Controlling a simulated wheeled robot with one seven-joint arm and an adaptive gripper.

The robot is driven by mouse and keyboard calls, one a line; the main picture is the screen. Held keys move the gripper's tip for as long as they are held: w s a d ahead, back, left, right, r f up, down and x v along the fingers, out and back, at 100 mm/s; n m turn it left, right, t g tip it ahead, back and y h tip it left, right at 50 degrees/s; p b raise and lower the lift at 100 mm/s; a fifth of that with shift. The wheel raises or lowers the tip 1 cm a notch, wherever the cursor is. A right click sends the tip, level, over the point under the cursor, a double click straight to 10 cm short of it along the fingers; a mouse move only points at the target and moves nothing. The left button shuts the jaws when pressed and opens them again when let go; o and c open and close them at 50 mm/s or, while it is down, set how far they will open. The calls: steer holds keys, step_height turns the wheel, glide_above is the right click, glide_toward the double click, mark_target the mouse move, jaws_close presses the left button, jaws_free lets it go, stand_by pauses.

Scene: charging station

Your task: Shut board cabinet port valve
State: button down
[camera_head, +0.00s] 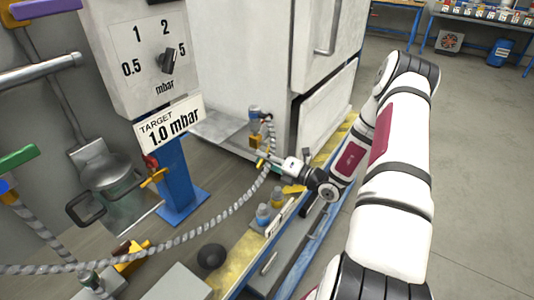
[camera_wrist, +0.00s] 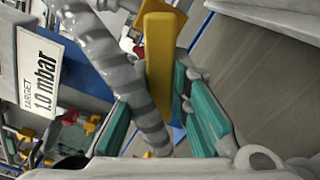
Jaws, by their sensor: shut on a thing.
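The yellow valve handle (camera_wrist: 160,60) stands upright in the middle of the wrist view, between the teal-padded fingers of my gripper (camera_wrist: 160,110). My gripper is shut on it. In the head view my gripper (camera_head: 268,160) reaches left to the port on the front of the white cabinet (camera_head: 235,75), and a bit of yellow shows at its fingertips. A grey ribbed hose (camera_head: 215,218) hangs from the port fitting (camera_head: 258,113). The hose also passes close beside the handle in the wrist view (camera_wrist: 105,60). The fingers partly hide the lower handle and the valve body.
A gauge box with a dial (camera_head: 168,60) and a "TARGET 1.0 mbar" sign (camera_head: 170,124) stands on a blue post (camera_head: 180,180) at left. Open floor lies at right.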

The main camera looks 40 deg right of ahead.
steer(key=m+p, duration=0.1)
steer(key=r+m, duration=0.1)
steer(key=shift+s+a+m+p, duration=0.1)
steer(key=shift+a+m+p, duration=0.05)
steer(key=shift+m+p, duration=0.2)
steer(key=shift+r+m+p, duration=0.2)
steer(key=shift+m+p, duration=0.25)
steer(key=shift+m, duration=0.25)
steer(key=shift+r+m+p, duration=0.2)
steer(key=shift+m+p, duration=0.25)
steer(key=shift+m, duration=0.2)
steer(key=c, duration=1.5)
jaws_free()
steer(key=v, duration=1.2)
steer(key=shift+r, duration=0.1)
